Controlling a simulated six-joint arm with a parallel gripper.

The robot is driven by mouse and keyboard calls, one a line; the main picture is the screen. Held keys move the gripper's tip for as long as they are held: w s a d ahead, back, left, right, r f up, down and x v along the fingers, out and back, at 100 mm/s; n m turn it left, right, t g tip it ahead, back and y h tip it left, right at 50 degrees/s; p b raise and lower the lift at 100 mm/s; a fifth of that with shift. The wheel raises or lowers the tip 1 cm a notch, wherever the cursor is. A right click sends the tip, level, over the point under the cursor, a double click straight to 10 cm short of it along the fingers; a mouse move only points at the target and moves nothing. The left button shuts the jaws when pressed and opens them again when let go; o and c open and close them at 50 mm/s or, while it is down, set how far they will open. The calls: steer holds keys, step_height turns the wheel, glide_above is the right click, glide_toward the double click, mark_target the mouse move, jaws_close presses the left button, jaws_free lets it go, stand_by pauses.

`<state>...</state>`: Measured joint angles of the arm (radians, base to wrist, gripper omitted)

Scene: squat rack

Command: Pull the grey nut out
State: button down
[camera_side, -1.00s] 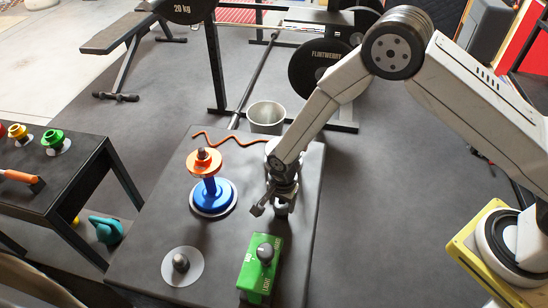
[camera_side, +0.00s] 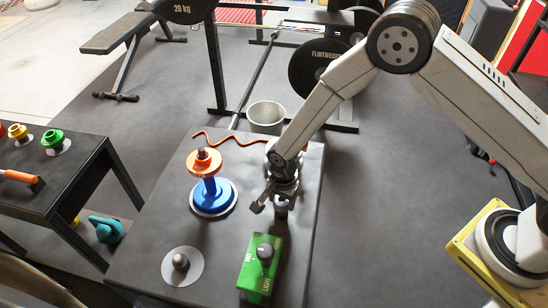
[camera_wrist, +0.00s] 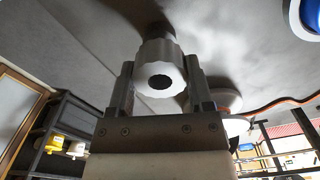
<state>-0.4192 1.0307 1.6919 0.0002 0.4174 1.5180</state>
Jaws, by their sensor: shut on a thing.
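The grey nut (camera_wrist: 159,72) is a light, fluted ring with a dark hole in its middle, seen in the wrist view. My gripper (camera_wrist: 158,88) has one finger on each side of it and is shut on it. In the side view my gripper (camera_side: 281,208) points down over the right part of the black table, behind the green box. The nut is mostly hidden there by the fingers. I cannot tell whether the nut is still on a post or clear of it.
On the table (camera_side: 140,240) stand a blue spool-like stand (camera_side: 212,197) with an orange ring, a green box (camera_side: 260,266) with a black knob, and a small stud on a white disc (camera_side: 183,266). A wavy orange rod (camera_side: 226,138) and a metal pot (camera_side: 266,117) are behind.

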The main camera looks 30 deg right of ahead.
steer(key=shift+r, duration=1.05)
